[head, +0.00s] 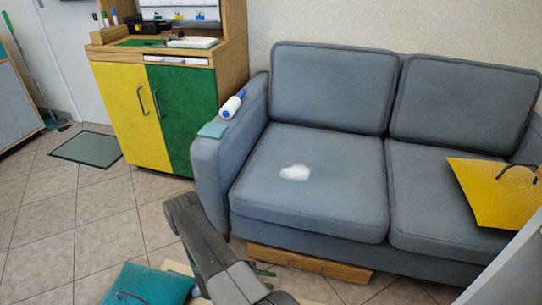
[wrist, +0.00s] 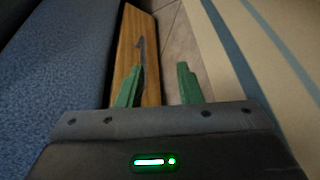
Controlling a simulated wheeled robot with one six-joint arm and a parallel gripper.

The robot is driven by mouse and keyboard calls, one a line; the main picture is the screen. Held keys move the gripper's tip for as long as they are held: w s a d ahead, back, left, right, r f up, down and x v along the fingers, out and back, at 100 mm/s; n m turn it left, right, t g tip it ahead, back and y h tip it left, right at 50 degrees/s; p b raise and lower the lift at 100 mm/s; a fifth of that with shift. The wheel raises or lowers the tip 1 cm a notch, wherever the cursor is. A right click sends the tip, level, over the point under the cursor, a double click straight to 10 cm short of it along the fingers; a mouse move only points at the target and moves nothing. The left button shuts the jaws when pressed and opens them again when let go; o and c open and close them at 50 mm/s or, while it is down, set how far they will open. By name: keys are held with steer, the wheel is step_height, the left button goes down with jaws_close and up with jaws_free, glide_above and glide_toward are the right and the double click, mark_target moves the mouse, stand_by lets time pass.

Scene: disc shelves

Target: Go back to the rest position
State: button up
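My gripper (wrist: 158,84) shows two green fingers held apart, with nothing between them but tile floor and the edge of a wooden drawer front. In the head view my gripper (head: 267,278) is low in front of the grey sofa (head: 300,205), partly hidden behind my own dark arm. The wooden drawer front (head: 310,264) sits under the sofa; it also shows in the wrist view (wrist: 133,45), with a dark handle beyond the left finger. I cannot tell whether a finger touches it.
A white patch (head: 295,172) is on the sofa seat. A bottle (head: 232,104) and teal cloth (head: 212,130) lie on its armrest. A yellow panel (head: 490,195) rests at right. Tiled floor at left is mostly clear.

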steer(key=shift+s+d+f+g+y, duration=0.15)
steer(key=shift+s+d+g+y, duration=0.3)
steer(key=shift+d, duration=0.2)
